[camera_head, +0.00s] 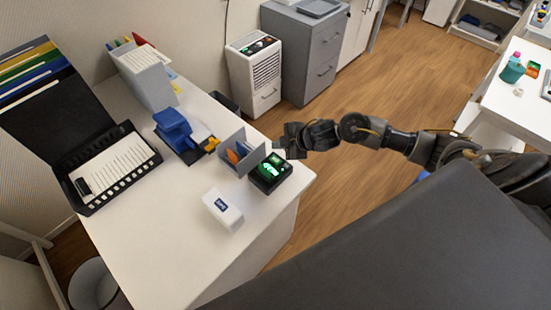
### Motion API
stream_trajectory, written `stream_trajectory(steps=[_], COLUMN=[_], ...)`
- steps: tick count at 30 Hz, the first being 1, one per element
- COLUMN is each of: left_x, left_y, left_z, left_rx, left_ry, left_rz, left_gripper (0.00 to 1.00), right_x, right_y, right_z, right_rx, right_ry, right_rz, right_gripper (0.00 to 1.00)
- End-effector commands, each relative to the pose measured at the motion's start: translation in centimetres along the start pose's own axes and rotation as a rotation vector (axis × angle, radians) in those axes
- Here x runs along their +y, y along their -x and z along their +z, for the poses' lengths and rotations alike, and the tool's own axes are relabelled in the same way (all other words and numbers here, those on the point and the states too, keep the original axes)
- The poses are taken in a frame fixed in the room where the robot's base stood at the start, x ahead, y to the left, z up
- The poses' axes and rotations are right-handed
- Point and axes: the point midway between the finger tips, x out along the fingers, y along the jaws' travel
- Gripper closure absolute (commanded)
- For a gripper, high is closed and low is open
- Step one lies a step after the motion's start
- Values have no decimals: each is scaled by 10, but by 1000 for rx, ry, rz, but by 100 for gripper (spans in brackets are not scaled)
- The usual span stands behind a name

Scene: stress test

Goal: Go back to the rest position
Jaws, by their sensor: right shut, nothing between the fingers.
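My right gripper (291,141) is at the end of the dark right arm, which comes in from the right side of the head view. It is shut and empty. It is near the right edge of the white desk (172,247), close to a black device with a lit green display (269,173). Whether it touches the device or the grey holder beside it, I cannot tell. My left gripper and left arm are not in view.
On the desk are a grey holder (242,152), a white box (222,210), a blue device (175,130) and a black paper tray (119,176). A white cabinet (254,77) and grey drawers (304,50) stand behind. Another table (517,100) is right. Wooden floor (432,82) is open between.

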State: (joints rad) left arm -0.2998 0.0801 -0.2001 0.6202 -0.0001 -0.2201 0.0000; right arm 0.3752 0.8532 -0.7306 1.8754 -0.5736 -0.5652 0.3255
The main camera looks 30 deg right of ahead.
Motion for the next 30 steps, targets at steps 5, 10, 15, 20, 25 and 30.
stream_trajectory(steps=[5, 10, 15, 20, 25, 30], left_x=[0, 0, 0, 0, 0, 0], left_y=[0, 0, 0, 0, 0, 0], left_z=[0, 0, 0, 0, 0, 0], left_rx=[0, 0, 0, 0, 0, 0], left_ry=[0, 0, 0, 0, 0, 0], left_rz=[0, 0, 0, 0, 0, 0], left_gripper=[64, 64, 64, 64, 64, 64], right_x=[0, 0, -6, -42, -90, -134], right_y=[0, 0, -1, -4, 16, 52], right_z=[0, 0, -4, -34, -56, -41], right_rx=[0, 0, 4, 15, -49, -191], right_ry=[0, 0, -9, -101, -336, -591], right_rz=[0, 0, 3, 42, 104, 119], right_gripper=[100, 100, 100, 100, 100, 100])
